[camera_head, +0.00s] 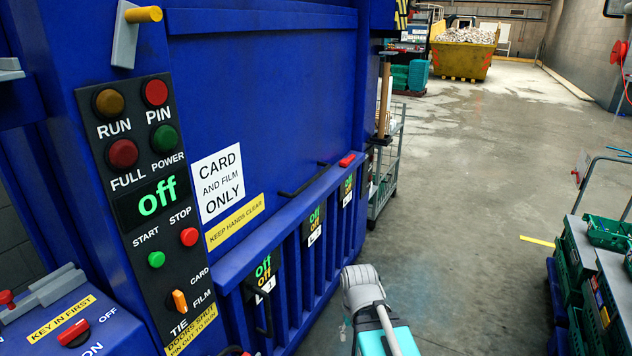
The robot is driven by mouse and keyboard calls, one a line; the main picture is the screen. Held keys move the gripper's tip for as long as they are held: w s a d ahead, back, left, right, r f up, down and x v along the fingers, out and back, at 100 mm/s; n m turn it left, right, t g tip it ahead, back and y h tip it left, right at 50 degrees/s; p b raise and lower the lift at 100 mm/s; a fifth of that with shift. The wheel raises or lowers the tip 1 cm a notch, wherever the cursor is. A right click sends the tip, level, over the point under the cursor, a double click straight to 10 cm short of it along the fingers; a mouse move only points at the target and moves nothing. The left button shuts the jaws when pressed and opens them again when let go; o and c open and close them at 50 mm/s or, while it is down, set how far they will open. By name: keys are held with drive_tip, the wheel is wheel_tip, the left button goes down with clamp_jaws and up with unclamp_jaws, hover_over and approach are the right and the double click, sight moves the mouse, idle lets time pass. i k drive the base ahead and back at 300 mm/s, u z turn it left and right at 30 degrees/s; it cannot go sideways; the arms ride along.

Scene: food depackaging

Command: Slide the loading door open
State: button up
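The blue baler's loading door (270,90) is the large flat upper panel on the left of the picture. It looks shut, with no opening showing. A black bar handle (303,180) sits low on the panel, right of the "CARD AND FILM ONLY" sign (218,185). A grey and teal part of my arm shows at the bottom centre, in front of the lower barred section. My gripper is not in view, so its state and any hold are hidden.
A control panel (133,262) with a green "off" display stands left of the door. A key box (62,318) is at lower left. A wire cage trolley (386,165) stands past the baler. Green crates (580,262) are at right.

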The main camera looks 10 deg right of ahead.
sight(265, 90)
drive_tip(key=u, duration=0.1)
drive_tip(key=i, duration=0.95)
drive_tip(key=z, duration=0.1)
